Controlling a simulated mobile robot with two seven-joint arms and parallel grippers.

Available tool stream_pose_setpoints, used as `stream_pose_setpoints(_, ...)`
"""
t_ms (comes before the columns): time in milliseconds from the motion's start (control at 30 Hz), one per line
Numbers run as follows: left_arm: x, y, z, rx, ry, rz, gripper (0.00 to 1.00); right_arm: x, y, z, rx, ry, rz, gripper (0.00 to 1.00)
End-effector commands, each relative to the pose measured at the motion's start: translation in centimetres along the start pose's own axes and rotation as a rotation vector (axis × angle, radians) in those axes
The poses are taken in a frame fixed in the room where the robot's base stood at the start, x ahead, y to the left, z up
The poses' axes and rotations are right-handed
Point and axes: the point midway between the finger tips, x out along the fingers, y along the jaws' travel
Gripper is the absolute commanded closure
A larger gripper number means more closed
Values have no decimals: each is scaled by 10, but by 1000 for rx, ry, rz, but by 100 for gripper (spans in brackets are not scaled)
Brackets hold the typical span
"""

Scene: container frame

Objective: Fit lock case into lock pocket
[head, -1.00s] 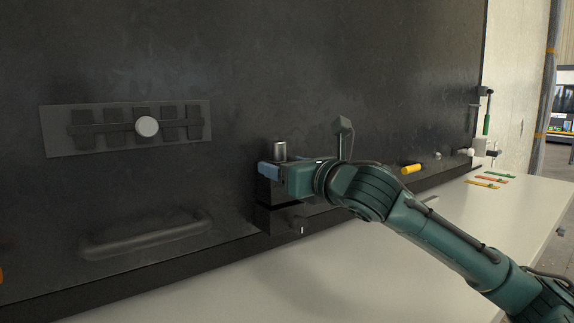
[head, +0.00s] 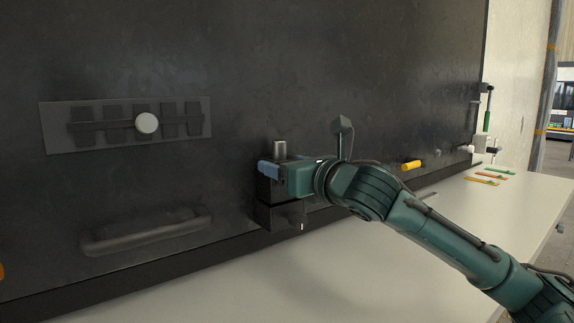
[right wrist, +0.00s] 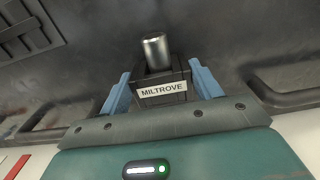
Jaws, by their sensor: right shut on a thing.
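The lock case is a black box labelled MILTROVE (right wrist: 163,91) with a shiny metal cylinder on top. In the head view its cylinder (head: 280,148) rises just above my right gripper. My right gripper (right wrist: 165,84) is shut on the case, with one blue finger on each side of it. A black block (head: 278,214) on the dark panel, with a small knob-like part in front, is directly below the case; it looks like the lock pocket. Whether the case sits inside it or only above it is hidden by my gripper. My left gripper is not in view.
The dark panel (head: 330,60) stands upright behind everything. A plate with a white knob (head: 147,123) and a bar handle (head: 145,232) are at left. A yellow peg (head: 412,165) is at right. The pale table (head: 370,270) is mostly clear, with coloured strips far right.

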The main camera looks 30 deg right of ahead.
Motion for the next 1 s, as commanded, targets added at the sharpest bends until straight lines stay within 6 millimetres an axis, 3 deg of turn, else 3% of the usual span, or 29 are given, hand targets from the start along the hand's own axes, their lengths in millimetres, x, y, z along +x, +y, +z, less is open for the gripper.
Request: stream_pose_setpoints(1000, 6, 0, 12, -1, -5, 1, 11, -1, 0, -19, -2, -7, 0, 73)
